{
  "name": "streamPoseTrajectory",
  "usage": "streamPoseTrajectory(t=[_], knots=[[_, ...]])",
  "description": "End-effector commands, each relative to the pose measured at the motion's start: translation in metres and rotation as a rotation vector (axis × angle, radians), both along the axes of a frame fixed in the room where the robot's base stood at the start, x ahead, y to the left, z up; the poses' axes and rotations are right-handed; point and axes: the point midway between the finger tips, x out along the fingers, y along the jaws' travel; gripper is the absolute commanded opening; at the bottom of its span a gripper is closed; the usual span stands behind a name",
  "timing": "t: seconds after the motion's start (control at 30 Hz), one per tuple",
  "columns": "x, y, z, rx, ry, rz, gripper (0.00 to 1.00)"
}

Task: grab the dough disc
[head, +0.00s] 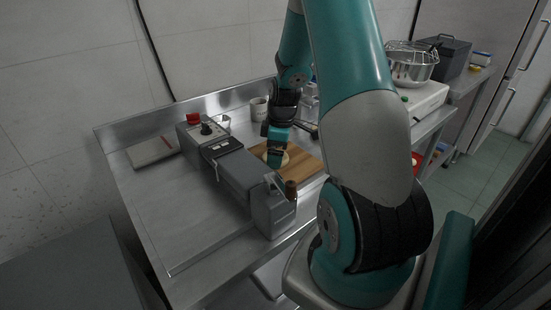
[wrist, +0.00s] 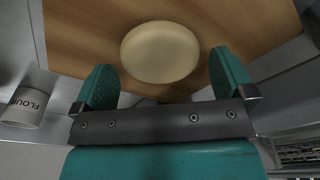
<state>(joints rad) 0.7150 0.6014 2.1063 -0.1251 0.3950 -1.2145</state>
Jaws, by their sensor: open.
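The dough disc (wrist: 160,52) is a pale, round, flat piece lying on a wooden board (wrist: 85,38). In the wrist view it sits just beyond and between the two teal fingers. My gripper (wrist: 165,85) is open and empty, with its fingertips close to the near left and right sides of the disc. In the head view my gripper (head: 276,156) is above the board (head: 304,166), and part of the disc (head: 264,155) shows beside it. The exact height of the fingers over the board is hard to tell.
A grey machine (head: 238,172) with a wooden-handled crank stands directly left of the board. A white flour cup (wrist: 24,106) is near the board's edge. A scale-like white appliance with a metal bowl (head: 410,68) stands at the right. The steel table's front left is clear.

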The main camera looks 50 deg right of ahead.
Motion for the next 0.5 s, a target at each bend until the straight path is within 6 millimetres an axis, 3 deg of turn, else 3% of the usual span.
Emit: streamPoseTrajectory(t=[0.1, 0.33, 0.5], knots=[[0.0008, 0.0010, -0.0105, 0.001, 0.001, 0.000, 1.00], [0.0011, 0.0008, -0.0118, -0.001, -0.001, 0.000, 1.00], [0.0010, 0.0007, -0.0116, -0.001, -0.001, 0.000, 0.63]])
